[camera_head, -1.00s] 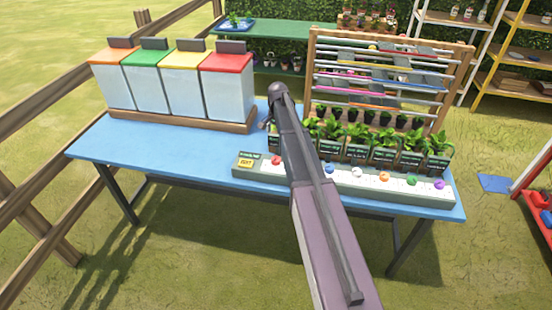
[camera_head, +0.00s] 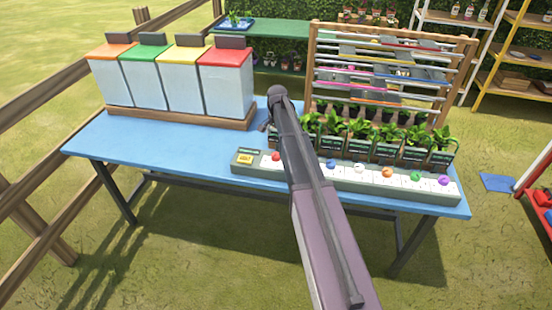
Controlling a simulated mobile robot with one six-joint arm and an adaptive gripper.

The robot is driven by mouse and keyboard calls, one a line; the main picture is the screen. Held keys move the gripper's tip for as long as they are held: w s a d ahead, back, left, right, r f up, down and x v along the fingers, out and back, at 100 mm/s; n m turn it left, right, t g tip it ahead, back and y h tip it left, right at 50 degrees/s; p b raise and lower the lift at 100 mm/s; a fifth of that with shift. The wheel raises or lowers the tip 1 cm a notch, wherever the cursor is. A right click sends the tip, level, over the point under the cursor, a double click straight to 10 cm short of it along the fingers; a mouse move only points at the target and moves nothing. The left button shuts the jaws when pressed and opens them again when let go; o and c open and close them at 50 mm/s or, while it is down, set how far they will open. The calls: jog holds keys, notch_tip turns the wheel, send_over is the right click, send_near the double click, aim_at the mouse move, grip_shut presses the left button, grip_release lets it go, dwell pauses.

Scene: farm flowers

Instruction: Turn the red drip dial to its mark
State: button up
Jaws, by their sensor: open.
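The red drip dial (camera_head: 276,156) sits near the left end of a long grey dial panel (camera_head: 236,162) on the blue table, just left of my arm. The dial's mark and pointer are too small to read. A yellow label (camera_head: 245,159) is to its left. My gripper (camera_head: 266,125) shows only as a small dark piece under the arm's far end, above the table and behind the red dial in the picture. It is apart from the dial. Most of the gripper is hidden by the arm, and I see nothing held.
Blue (camera_head: 331,163), white (camera_head: 359,167), orange (camera_head: 387,172), green (camera_head: 415,176) and purple (camera_head: 443,180) dials continue right along the panel. Potted plants (camera_head: 360,130) and a rack (camera_head: 474,60) stand behind it. Lidded bins (camera_head: 228,85) stand left. The table's left part (camera_head: 120,140) is clear.

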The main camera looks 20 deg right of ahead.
aim_at(276, 155)
jog(key=shift+w+a+f+b, duration=0.1)
jog(key=shift+f+b, duration=4.4)
jog(key=shift+f, duration=0.25)
jog(key=c, duration=1.1)
